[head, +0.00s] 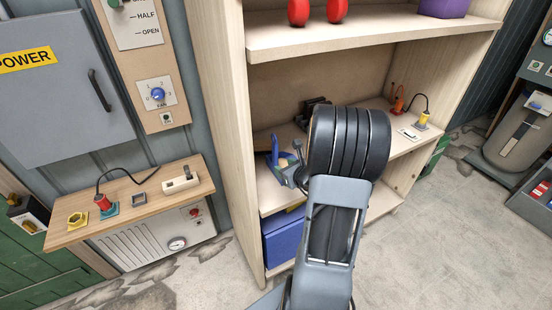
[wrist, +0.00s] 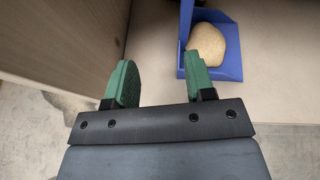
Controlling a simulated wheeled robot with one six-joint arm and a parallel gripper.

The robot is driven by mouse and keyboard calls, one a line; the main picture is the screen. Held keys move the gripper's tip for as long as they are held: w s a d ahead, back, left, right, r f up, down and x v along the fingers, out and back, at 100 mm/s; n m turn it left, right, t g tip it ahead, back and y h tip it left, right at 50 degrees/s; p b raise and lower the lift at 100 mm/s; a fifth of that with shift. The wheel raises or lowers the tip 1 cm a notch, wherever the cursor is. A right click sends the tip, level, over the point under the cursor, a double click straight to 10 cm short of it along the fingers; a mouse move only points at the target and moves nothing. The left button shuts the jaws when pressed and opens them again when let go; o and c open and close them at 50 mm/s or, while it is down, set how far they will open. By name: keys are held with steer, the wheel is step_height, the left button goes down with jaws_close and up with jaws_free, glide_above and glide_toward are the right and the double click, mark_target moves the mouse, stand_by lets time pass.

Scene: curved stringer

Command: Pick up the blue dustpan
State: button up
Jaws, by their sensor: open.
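The blue dustpan (wrist: 228,74) lies on a pale shelf in the upper right of the wrist view, cut off by the top edge. A rounded tan lump (wrist: 212,44) rests in it. In the head view the dustpan (head: 275,150) shows as a small blue shape on the middle shelf, partly hidden by my arm. My gripper (wrist: 160,62) is open, with two green fingers apart and nothing between them. The right finger overlaps the dustpan's near left corner in the wrist view; I cannot tell if they touch. The left finger is near the wooden side panel.
The shelf unit's side panel (head: 222,130) stands close on the left. An upper shelf (head: 380,38) with red items and a purple box is overhead. A dark object (head: 312,108) sits behind on the same shelf. A blue bin (head: 283,240) is below.

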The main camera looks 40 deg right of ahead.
mark_target(277, 158)
steer(key=shift+w+d+f+m+h+p, duration=0.3)
steer(key=shift+w+d+f+p, duration=0.6)
steer(key=shift+w, duration=1.2)
steer(key=shift+w+d+f+m+h+p, duration=0.2)
steer(key=shift+w+d+f+m, duration=0.3)
steer(key=shift+w+f, duration=1.15)
steer(key=shift+w+d+f+m+h+p, duration=0.25)
steer(key=shift+w+d+f+p, duration=0.4)
steer(key=shift+w, duration=1.85)
steer(key=shift+d, duration=0.15)
jaws_close()
